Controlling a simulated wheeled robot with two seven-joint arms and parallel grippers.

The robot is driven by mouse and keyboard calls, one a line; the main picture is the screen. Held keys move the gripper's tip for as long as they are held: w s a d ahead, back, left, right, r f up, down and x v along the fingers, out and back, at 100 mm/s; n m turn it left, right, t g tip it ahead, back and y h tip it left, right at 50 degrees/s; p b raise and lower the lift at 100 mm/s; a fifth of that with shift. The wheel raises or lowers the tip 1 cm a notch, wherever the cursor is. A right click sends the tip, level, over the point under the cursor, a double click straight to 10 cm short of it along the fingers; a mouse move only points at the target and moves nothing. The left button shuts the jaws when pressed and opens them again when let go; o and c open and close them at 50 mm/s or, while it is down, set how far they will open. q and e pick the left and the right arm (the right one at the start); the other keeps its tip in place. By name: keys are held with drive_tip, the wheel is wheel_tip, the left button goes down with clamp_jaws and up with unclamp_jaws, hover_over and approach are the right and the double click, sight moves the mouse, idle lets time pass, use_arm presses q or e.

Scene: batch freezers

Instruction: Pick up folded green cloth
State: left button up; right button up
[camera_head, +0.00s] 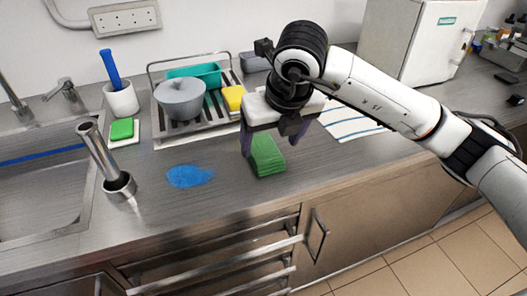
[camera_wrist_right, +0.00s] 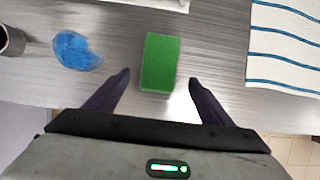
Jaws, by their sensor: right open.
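A folded green cloth (camera_head: 267,157) lies on the steel counter. My right gripper (camera_head: 270,149) is above it, pointing down, and hides part of it in the head view. In the right wrist view the green cloth (camera_wrist_right: 161,62) lies ahead of and between the two dark fingers of the right gripper (camera_wrist_right: 160,78). The fingers are spread wide and empty, with a gap on each side of the cloth. My left gripper shows in neither view.
A blue spill (camera_head: 189,176) lies left of the cloth. A dish rack (camera_head: 190,130) with a grey pot (camera_head: 181,104) stands behind. A striped towel (camera_head: 347,122) lies to the right. A metal cylinder (camera_head: 97,150) stands near the sink (camera_head: 40,190). Below are open shelves.

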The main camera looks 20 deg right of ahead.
sight(264, 150)
drive_tip(key=w+f, duration=0.1)
drive_tip(key=w+f+p, duration=0.1)
drive_tip(key=f, duration=0.1)
drive_tip(key=shift+w+a+f, duration=0.1)
drive_tip(key=shift+w+f, duration=0.1)
drive_tip(key=shift+w, duration=0.15)
drive_tip(key=shift+w+f, duration=0.25)
drive_tip(key=shift+f, duration=0.3)
drive_tip(key=c, duration=1.1)
drive_tip(key=shift+r+b, duration=0.5)
drive_tip(key=shift+r, duration=4.55)
